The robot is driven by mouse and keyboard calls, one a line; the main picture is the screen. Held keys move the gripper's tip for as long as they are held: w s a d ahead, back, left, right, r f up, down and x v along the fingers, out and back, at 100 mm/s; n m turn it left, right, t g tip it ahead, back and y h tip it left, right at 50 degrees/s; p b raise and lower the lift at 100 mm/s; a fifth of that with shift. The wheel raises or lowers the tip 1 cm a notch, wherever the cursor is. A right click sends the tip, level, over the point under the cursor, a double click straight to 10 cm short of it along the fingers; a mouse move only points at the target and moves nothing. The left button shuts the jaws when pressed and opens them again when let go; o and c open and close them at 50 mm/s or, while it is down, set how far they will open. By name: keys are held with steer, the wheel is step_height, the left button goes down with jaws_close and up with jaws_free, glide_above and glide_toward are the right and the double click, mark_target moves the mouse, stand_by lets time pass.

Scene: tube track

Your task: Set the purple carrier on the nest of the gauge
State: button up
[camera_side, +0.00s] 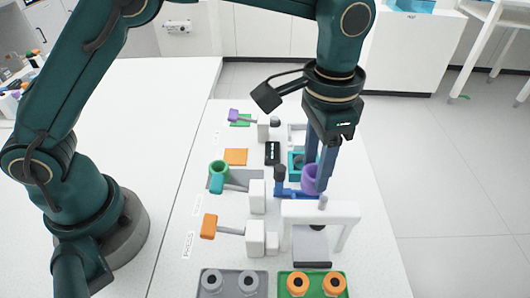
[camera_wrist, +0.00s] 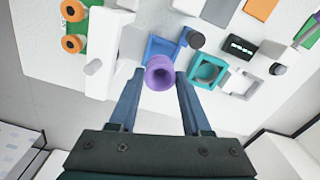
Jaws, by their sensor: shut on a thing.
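The purple carrier (camera_side: 310,178) is a small flared ring. In the wrist view the carrier (camera_wrist: 158,74) sits between the fingertips of my gripper (camera_wrist: 159,76), which is shut on it. In the side view my gripper (camera_side: 318,184) points down, with the carrier at the right end of a blue frame (camera_side: 284,191). The wrist view shows this blue frame (camera_wrist: 163,46) just beyond the carrier. A teal square holder with a round opening (camera_wrist: 208,70) is to its right. I cannot tell for sure which holder is the gauge's nest, or the carrier's height.
A white bridge-shaped press (camera_side: 320,210) stands close in front of the gripper. A black box with a display (camera_side: 272,153) lies behind the blue frame. A green tray with orange rings (camera_side: 312,286) and a grey tray (camera_side: 233,284) are at the front. Bare table lies to the right.

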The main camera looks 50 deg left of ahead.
mark_target(311, 188)
steer(key=shift+f, duration=2.75)
steer(key=shift+f, duration=0.15)
steer(key=o, duration=1.1)
steer(key=shift+r, duration=2.6)
steer(key=shift+a, duration=0.1)
